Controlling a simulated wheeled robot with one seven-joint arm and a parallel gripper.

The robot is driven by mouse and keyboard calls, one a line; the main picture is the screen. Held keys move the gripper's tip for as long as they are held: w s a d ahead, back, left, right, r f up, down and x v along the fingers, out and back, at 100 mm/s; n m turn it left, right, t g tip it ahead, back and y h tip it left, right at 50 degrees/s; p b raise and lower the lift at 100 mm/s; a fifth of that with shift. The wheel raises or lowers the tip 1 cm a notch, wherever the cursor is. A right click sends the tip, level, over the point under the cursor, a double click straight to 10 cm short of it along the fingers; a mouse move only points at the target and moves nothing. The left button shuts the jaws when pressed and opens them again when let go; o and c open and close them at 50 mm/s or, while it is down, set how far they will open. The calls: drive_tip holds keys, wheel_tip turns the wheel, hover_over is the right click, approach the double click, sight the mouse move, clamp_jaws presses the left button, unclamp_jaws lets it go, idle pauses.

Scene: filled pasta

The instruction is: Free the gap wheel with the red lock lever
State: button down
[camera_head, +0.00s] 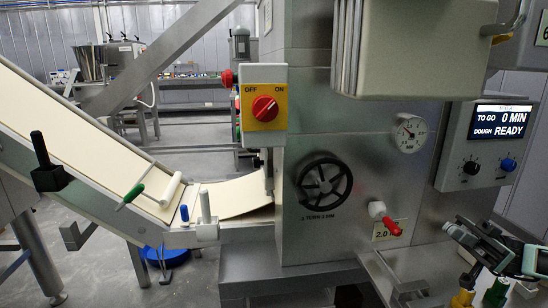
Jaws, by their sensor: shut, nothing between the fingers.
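The gap wheel (324,183) is a black spoked handwheel on the grey machine front, with "1 TURN 1 MM" printed below it. The red lock lever (390,225) sits to the lower right of the wheel. It has a pale rounded hub and its red end points down and to the right. A small plate reading 2.0 (382,236) is behind it. My gripper (459,229) is at the lower right, to the right of the lever and apart from it. It is shut and holds nothing.
A yellow OFF/ON switch box (264,98) with a red knob is up and left of the wheel. A round gauge (410,133) and a display box (488,148) are above. A dough belt (90,145) slopes in from the left. Yellow (463,298) and green (497,291) handles stand below my gripper.

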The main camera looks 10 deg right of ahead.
drive_tip(key=s+a+f+m+g+h, duration=0.2)
drive_tip(key=a+f+g+h, duration=0.1)
drive_tip(key=a, duration=0.4)
drive_tip(key=s+a+f+m+g+h, duration=0.1)
drive_tip(key=a+f+g+h, duration=0.1)
drive_tip(key=a+h, duration=0.35)
drive_tip(key=s+a+f+m+h, duration=0.5)
drive_tip(key=s+a+h, duration=0.3)
drive_tip(key=s+h, duration=0.25)
drive_tip(key=s+a+r+m+t+h+p, duration=0.1)
drive_tip(key=r+m+t+h+p, duration=0.1)
drive_tip(key=r+p, duration=0.6)
drive_tip(key=s+a+r+m+t+h+p, duration=0.1)
drive_tip(key=r+t+p, duration=0.4)
drive_tip(key=r, duration=0.8)
drive_tip(key=a+m+h+p, duration=0.1)
drive_tip(key=p, duration=0.1)
drive_tip(key=shift+s+r+p, duration=0.3)
drive_tip(key=shift+r+p, duration=0.05)
drive_tip(key=shift+a+f, duration=0.1)
